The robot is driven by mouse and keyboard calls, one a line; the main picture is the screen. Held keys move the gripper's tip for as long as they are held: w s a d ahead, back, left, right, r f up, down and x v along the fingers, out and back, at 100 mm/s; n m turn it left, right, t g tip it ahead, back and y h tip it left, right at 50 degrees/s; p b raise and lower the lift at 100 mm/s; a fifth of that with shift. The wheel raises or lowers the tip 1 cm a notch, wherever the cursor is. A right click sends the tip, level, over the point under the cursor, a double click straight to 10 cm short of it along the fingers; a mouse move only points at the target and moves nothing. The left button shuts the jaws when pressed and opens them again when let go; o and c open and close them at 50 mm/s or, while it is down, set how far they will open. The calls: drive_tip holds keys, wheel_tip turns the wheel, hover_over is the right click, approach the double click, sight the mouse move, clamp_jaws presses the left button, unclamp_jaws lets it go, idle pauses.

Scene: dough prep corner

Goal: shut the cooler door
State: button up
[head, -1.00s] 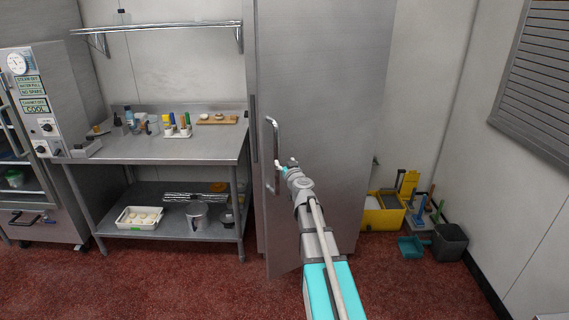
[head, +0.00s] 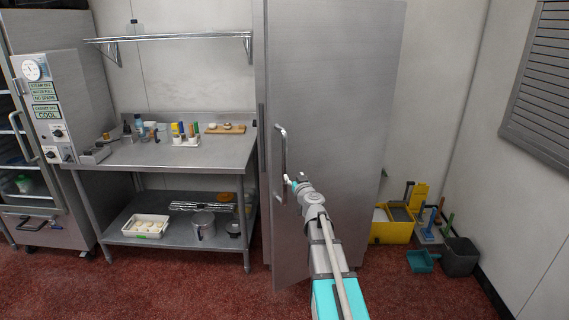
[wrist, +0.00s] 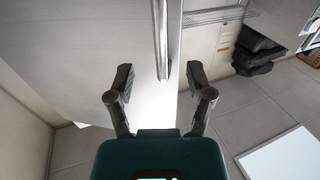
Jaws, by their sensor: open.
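The cooler door (head: 340,90) is a tall grey steel panel in the middle of the head view. It looks ajar, its lower left corner standing out in front of the cabinet. A vertical bar handle (head: 283,152) is near its left edge. My gripper (head: 290,184) is at the lower part of the handle; whether it touches is unclear there. In the wrist view my gripper (wrist: 160,82) is open and empty. The end of the handle (wrist: 161,40) lies just beyond and between its fingertips, with the door face (wrist: 75,50) to the left.
A steel worktable (head: 165,152) with small items and a lower shelf stands left of the cooler. A glass-doored cabinet (head: 32,150) is at the far left. A yellow mop bucket (head: 391,232) and dark bin (head: 459,257) stand at right. Red floor in front is clear.

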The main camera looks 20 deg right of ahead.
sight(286, 163)
drive_tip(key=w, duration=0.4)
drive_tip(key=w+d, duration=0.1)
drive_tip(key=w, duration=0.7)
drive_tip(key=shift+w+d, duration=0.3)
drive_tip(key=shift+w, duration=0.05)
clamp_jaws()
